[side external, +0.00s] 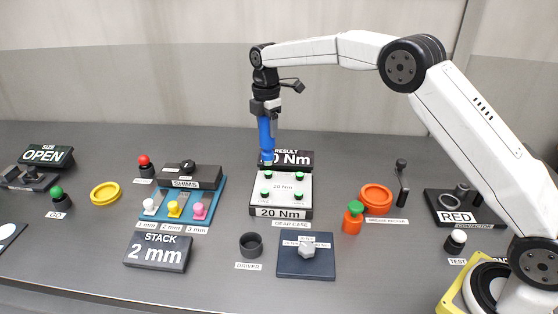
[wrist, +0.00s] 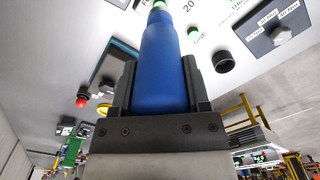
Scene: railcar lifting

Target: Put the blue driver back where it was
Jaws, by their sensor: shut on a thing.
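The blue driver (side external: 266,138) hangs upright below my gripper (side external: 266,104), its tip low over the back left of the gear case (side external: 281,192). In the wrist view the driver (wrist: 160,65) sits between the two dark jaws of my gripper (wrist: 159,88), which are shut on its body. A green-topped fastener shows right at its tip; I cannot tell whether they touch. The dark round driver holder (side external: 251,244), labelled DRIVER, stands empty in front of the gear case. The holder also shows in the wrist view (wrist: 223,62), right of the driver.
The RESULT display (side external: 295,158) stands close behind the gear case. The shim rack (side external: 188,203) and STACK display (side external: 157,253) are to the left. An orange ring (side external: 376,196) and orange bottle (side external: 352,219) are to the right.

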